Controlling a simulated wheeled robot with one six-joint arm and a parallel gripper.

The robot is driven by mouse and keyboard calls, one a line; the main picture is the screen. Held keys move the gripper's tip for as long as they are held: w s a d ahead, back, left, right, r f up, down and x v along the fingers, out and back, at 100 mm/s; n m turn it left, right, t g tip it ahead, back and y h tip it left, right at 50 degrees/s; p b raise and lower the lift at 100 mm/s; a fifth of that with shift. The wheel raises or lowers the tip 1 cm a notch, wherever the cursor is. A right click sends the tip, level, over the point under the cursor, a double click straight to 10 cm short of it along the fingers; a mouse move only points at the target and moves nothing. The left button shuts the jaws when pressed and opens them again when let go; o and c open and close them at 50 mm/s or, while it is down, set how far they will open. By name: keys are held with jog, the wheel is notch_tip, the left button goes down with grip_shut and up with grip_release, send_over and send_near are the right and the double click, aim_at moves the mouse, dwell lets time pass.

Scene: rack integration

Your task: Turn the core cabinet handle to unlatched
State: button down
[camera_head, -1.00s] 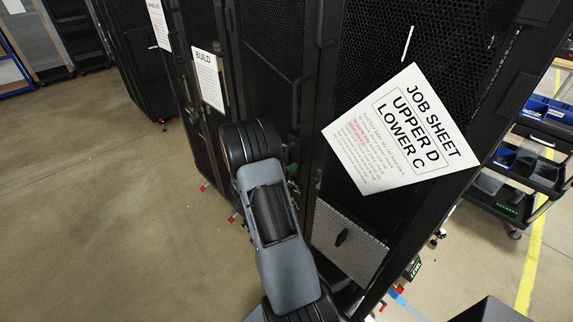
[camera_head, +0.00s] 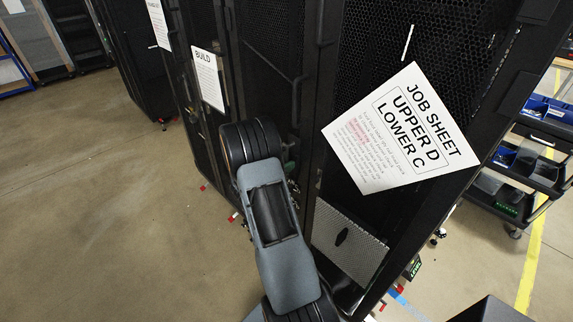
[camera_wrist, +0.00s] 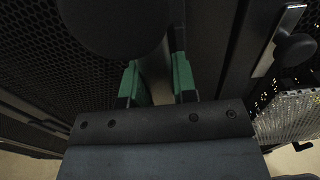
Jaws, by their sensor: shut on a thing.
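My gripper (camera_wrist: 156,80) shows in the wrist view with green-padded fingers on both sides of a grey bar, the handle (camera_wrist: 154,68). The fingers are shut on it. The handle's upper end is hidden behind a dark round shape at the top of that view. In the head view, my arm hides most of the gripper and the handle. Only a bit of green fingertip (camera_head: 290,168) shows at the front of a black mesh-door cabinet (camera_head: 262,60). The latch state cannot be read from these views.
A job sheet (camera_head: 400,130) is on the black cabinet to the right, above a perforated silver panel (camera_head: 345,245). A build sheet (camera_head: 208,80) hangs on a door to the left. A cart with blue bins (camera_head: 530,165) stands far right. The floor at left is clear.

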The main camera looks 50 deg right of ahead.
jog(key=shift+w+f+m+b, duration=0.4)
jog(key=shift+m+b, duration=0.3)
jog(key=shift+b, duration=0.55)
jog(key=w+r+m+b, duration=0.6)
jog(key=m+b, duration=1)
jog(key=b, duration=0.8)
jog(key=shift+w+d+r+m, duration=0.2)
jog(key=shift+r+m, duration=0.1)
jog(key=shift+r, duration=0.8)
jog(key=c, duration=0.9)
grip_release()
jog(key=a, duration=1.3)
jog(key=shift+w+a, duration=0.4)
jog(key=shift+w, duration=0.05)
